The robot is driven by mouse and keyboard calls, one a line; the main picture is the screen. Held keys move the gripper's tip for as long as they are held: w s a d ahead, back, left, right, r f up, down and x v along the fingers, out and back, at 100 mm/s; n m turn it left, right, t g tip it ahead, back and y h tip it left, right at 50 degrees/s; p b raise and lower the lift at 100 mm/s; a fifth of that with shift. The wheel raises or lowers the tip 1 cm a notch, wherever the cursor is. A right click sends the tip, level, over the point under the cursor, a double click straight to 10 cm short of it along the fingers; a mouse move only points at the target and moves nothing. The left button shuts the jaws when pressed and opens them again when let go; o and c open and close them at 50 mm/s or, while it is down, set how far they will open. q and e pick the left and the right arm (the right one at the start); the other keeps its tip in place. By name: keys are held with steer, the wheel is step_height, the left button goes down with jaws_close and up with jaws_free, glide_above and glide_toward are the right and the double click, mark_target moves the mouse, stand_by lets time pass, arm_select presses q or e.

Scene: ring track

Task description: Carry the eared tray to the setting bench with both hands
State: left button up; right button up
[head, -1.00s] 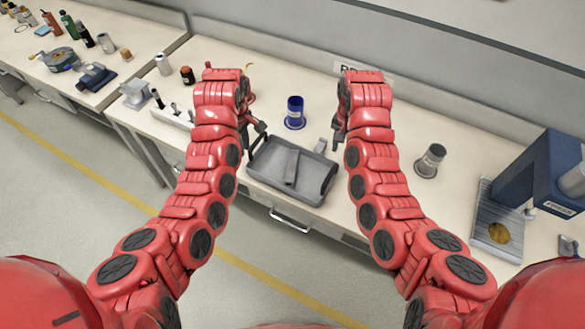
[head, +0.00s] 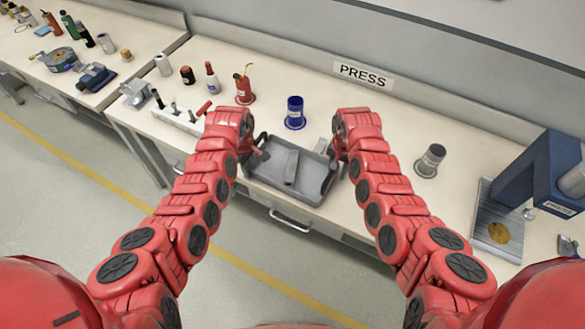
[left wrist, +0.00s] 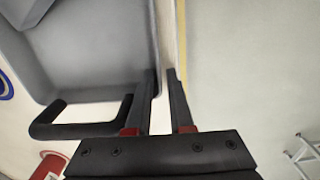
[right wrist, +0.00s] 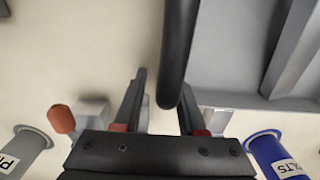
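The eared tray (head: 306,190) is grey and shallow, with a raised bar inside, and rests on the bench below the PRESS sign. My left gripper (head: 251,154) is at its left side. In the left wrist view the left gripper (left wrist: 162,100) is open, and the tray's black ear (left wrist: 85,118) lies left of both fingers, beside the nearer one. My right gripper (head: 337,153) is at the tray's right side. In the right wrist view the right gripper (right wrist: 160,100) is open, with the end of the other black ear (right wrist: 177,55) between its fingers. I cannot tell which bench is the setting bench.
A blue cup (head: 295,113) stands behind the tray, a red can (head: 244,88) to its left, and a grey cup (head: 430,160) to its right. A blue press (head: 535,175) is at the far right. Another bench (head: 130,72) holds tools at upper left. Open floor lies in front.

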arm_select(q)
jaws_close()
arm_select(e)
steer(key=c, duration=0.4)
jaws_close()
stand_by(0.8)
